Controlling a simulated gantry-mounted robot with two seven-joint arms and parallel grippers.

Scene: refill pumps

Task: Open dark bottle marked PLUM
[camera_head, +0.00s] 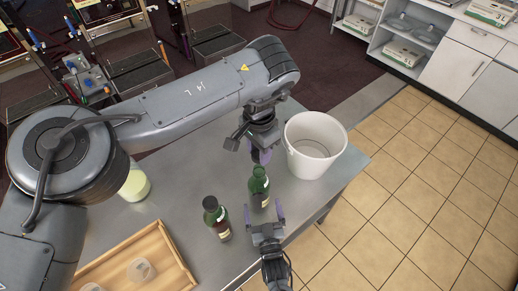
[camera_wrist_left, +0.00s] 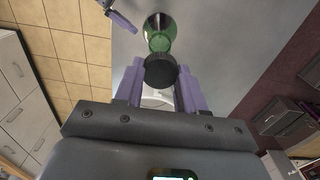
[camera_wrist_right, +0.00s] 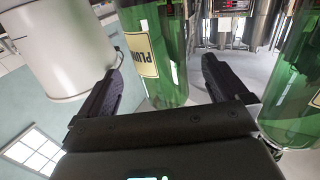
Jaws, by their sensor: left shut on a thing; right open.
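The green PLUM bottle (camera_head: 258,186) stands upright on the metal table. Its PLUM label (camera_wrist_right: 140,54) faces my right wrist camera. My left gripper (camera_head: 262,155) is above the bottle, shut on a black cap (camera_wrist_left: 160,71). The green bottle (camera_wrist_left: 159,32) shows just beyond the cap in the left wrist view; I cannot tell whether the cap still touches the neck. My right gripper (camera_head: 265,218) is open and low on the near side of the bottle. In the right wrist view, its fingers (camera_wrist_right: 162,75) flank the bottle without visible contact.
A second bottle with a dark cap (camera_head: 215,217) stands close on the left. A white bucket (camera_head: 314,146) stands at the right near the table edge. A wooden tray (camera_head: 165,238) with small clear containers is at the front left. A pale yellow-green container (camera_head: 135,184) is behind it.

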